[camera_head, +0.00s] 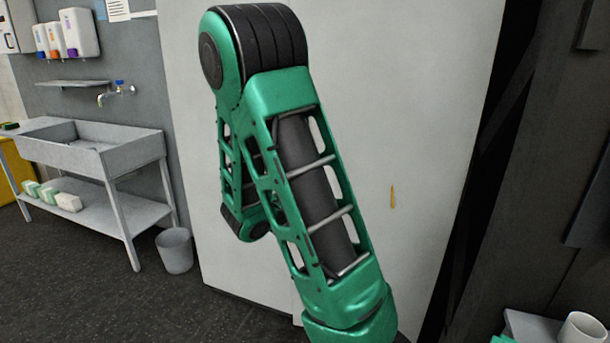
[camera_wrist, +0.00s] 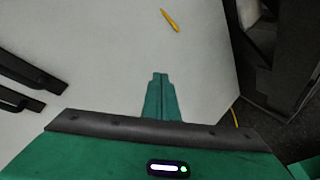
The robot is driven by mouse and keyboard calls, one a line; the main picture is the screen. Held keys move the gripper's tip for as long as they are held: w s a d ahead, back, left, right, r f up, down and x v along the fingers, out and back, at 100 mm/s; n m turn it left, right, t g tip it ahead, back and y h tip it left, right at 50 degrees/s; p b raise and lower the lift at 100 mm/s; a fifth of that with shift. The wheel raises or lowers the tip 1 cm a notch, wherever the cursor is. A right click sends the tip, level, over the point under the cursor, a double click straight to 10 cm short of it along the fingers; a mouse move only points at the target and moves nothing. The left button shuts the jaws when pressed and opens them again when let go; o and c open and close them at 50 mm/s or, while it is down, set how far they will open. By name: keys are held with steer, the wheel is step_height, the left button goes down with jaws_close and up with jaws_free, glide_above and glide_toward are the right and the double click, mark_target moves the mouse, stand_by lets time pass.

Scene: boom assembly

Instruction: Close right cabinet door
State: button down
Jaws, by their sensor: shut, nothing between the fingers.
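A large pale flat panel (camera_head: 420,90), which looks like the cabinet front, fills the middle of the head view behind my green arm. It also fills much of the wrist view (camera_wrist: 100,40). A small yellow piece (camera_head: 393,197) shows on it, also in the wrist view (camera_wrist: 169,20). Two dark bar handles (camera_wrist: 22,82) lie at the left of the wrist view. My gripper (camera_wrist: 160,76) is shut and empty, its green fingers together over the panel. I cannot tell whether the fingertips touch it. The gripper is out of sight in the head view.
A sink (camera_head: 90,145) on a metal stand and a grey bin (camera_head: 175,250) are at the left. Dark floor (camera_head: 110,300) lies in front of them. A dark upright structure (camera_head: 500,150) stands right of the panel. A white cup-like object (camera_head: 583,330) is at the lower right.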

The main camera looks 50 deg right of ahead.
steer(key=w+a+r+n+t+h, duration=0.1)
steer(key=w+a+r+n+t, duration=0.1)
steer(key=w+n+t, duration=0.35)
steer(key=w+a+r+n+t+h, duration=0.1)
steer(key=w+a+n+t, duration=0.1)
steer(key=w+n, duration=0.6)
steer(key=x, duration=1.3)
steer(key=shift+s+d+r, duration=0.2)
steer(key=shift+d+r, duration=0.05)
steer(key=shift+d, duration=0.25)
